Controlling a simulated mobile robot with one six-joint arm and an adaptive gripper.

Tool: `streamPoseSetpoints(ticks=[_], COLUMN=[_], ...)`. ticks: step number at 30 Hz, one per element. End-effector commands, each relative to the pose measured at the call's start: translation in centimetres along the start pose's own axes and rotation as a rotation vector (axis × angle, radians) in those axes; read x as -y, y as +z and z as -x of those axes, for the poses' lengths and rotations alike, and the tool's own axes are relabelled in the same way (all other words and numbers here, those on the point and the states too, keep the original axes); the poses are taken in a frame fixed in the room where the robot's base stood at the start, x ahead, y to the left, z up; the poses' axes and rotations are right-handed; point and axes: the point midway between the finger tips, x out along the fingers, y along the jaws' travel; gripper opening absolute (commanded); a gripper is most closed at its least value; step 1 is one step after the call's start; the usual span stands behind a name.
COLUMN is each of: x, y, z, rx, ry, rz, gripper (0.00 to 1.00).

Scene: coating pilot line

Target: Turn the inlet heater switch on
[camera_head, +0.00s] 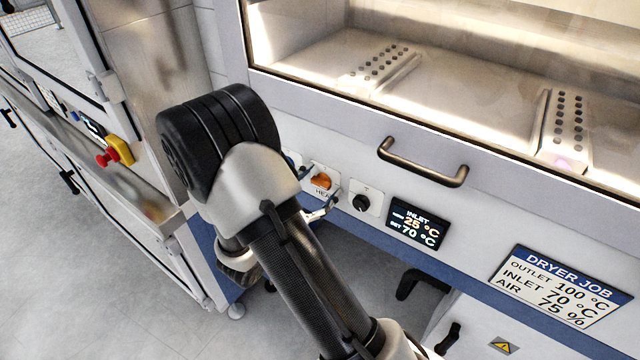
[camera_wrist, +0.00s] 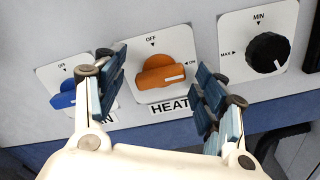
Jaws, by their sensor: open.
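The orange heater switch (camera_wrist: 160,75) sits on a white plate in the wrist view, with OFF above it, ON at its right and a partly covered "HEAT" label below. Its handle lies roughly sideways, its white mark toward the ON side. In the head view the switch (camera_head: 320,181) shows just right of my wrist. My gripper (camera_wrist: 162,80) is open, one blue-padded finger left of the switch and one right of it. I cannot tell whether either finger touches it. In the head view my arm hides most of the gripper.
A blue switch (camera_wrist: 66,95) is at left, partly behind my left finger; a black dial (camera_wrist: 267,53) is at right. The inlet display (camera_head: 416,223) reads 25 °C, set 70 °C. A bar handle (camera_head: 423,162) juts out above. A job sign (camera_head: 560,285) is lower right.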

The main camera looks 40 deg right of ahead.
Motion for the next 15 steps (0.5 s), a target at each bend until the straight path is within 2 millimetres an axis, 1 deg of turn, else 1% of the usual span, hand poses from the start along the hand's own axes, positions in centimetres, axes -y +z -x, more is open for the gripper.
streamPoseSetpoints(ticks=[9,11,15], x=[0.0,-0.1,-0.1], y=[0.0,-0.1,-0.1], z=[0.2,0.7,2.4], rx=[-0.001,-0.002,-0.002], ry=[0.001,0.002,0.003], rz=[0.002,0.002,0.001], gripper=[0.67,0.67,0.67])
